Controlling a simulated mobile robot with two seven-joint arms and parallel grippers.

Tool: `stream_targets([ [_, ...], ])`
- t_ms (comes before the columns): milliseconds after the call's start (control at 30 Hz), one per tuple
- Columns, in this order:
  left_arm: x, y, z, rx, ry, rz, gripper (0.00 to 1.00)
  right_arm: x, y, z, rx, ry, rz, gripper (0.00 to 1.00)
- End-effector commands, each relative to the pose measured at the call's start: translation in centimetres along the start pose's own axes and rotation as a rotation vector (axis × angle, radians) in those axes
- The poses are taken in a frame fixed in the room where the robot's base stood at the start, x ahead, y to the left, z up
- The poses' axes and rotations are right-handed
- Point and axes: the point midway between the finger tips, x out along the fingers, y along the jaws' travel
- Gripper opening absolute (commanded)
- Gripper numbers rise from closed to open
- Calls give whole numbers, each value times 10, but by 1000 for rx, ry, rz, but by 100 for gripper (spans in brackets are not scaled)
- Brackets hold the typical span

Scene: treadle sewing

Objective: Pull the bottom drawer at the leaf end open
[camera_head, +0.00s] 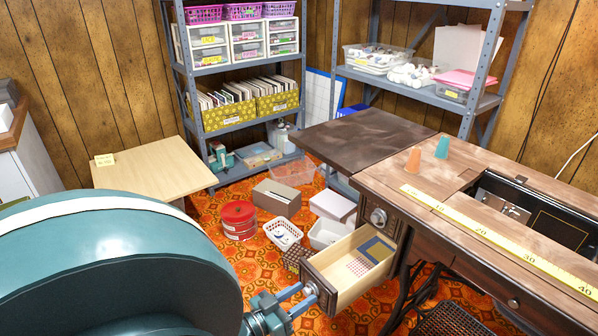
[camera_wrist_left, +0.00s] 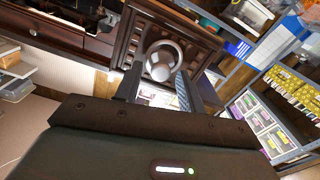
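The sewing table (camera_head: 463,193) stands at the right, with its dark leaf (camera_head: 365,137) at the far left end. The bottom drawer (camera_head: 352,297) at that end stands pulled out, with its light wooden inside showing. A patterned piece and a blue-edged card lie in it. Its round metal knob (camera_head: 310,289) faces my left gripper (camera_head: 307,292). In the left wrist view the knob (camera_wrist_left: 163,61) sits between the tips of my left gripper (camera_wrist_left: 160,72), with a finger against each side. The upper drawer knob (camera_head: 378,216) shows on a closed front. My right gripper is not visible.
On the orange carpet behind the drawer are a white basket (camera_head: 283,234), a red tin (camera_head: 239,219) and several boxes. A pale wooden table (camera_head: 150,172) is at the left. Shelves line the back wall.

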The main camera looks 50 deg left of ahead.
Motion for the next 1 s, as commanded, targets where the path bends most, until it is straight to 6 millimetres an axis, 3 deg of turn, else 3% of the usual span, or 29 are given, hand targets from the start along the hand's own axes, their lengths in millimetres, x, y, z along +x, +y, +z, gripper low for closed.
stream_targets([
  [367,-5,0,0,0,-2,-1,44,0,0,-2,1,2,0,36],
  [467,-18,0,0,0,-4,-1,44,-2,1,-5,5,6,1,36],
  [800,-92,0,0,0,-5,-2,44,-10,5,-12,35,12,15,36],
  [1000,-122,0,0,1,-3,-1,44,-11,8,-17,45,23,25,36],
])
